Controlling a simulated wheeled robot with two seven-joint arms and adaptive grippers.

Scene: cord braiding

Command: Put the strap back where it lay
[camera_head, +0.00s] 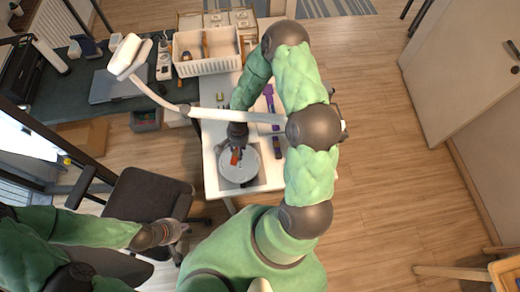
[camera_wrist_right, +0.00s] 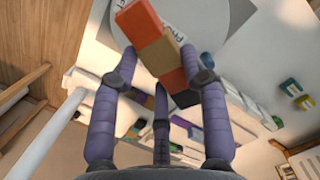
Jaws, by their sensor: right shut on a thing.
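A strap-like piece with orange, tan, red and dark segments (camera_wrist_right: 158,48) is between the fingers of my right gripper (camera_wrist_right: 163,80). In the head view its orange-red end (camera_head: 235,157) shows over a round light-grey disc (camera_head: 240,176). My right gripper (camera_head: 238,143) is shut on this piece; whether the piece touches the disc I cannot tell. A purple and blue strip (camera_head: 275,122) lies on the white table, right of the disc. My left gripper (camera_head: 180,236) is at the lower left, by the office chair and away from the table; its fingers are too small to read.
A dark office chair (camera_head: 145,195) stands to the left of the table.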

